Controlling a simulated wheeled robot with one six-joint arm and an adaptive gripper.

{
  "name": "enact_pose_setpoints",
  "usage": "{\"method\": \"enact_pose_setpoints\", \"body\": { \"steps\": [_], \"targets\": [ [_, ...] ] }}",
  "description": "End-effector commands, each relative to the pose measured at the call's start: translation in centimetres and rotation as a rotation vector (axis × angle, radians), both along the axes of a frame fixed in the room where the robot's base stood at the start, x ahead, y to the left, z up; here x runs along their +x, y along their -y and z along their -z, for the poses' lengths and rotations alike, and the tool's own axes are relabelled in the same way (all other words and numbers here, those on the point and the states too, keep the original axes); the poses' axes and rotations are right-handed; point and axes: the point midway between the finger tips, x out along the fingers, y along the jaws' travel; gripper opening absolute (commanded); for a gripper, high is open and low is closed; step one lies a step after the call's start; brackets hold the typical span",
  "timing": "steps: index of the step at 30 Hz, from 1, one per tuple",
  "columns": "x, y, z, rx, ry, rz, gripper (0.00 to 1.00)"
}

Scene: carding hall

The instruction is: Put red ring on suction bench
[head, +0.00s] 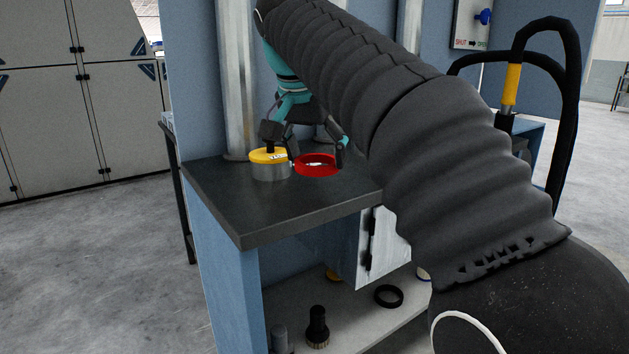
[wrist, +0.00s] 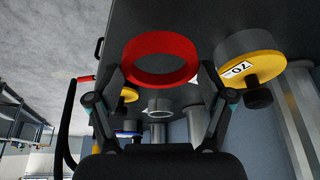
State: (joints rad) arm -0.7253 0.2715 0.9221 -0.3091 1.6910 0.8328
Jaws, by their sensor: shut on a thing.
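The red ring (head: 316,171) is between the two fingers of my gripper (head: 317,160), which is shut on it. In the head view the ring is level, at or just above the dark top of the bench (head: 262,216); I cannot tell if it touches. In the wrist view the red ring (wrist: 160,44) sits across the fingertips of my gripper (wrist: 161,80), with the dark bench top (wrist: 205,20) behind it. The ring's hole is open and empty.
A grey cylinder with a yellow top and black knob (head: 270,170) stands on the bench just left of the ring. The bench's front and left are clear. A lower shelf (head: 345,335) holds a brush (head: 317,326) and a black ring (head: 389,296). A metal post (head: 236,80) rises behind.

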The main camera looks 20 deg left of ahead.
Motion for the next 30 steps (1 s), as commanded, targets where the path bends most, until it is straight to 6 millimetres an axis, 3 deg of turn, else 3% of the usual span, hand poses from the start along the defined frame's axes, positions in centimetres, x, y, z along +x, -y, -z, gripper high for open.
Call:
{"method": "enact_pose_setpoints", "body": {
  "steps": [11, 24, 25, 27, 30],
  "targets": [
    [-0.3, -0.3, 4.0, -0.001, -0.001, -0.002, 0.57],
    [-0.2, -0.3, 4.5, -0.001, -0.001, -0.002, 0.57],
    [-0.2, -0.3, 4.5, 0.0, -0.001, -0.002, 0.85],
    [-0.2, -0.3, 4.4, 0.0, -0.001, -0.002, 1.0],
    [-0.2, -0.3, 4.4, 0.0, -0.001, -0.002, 1.0]
  ]
}}
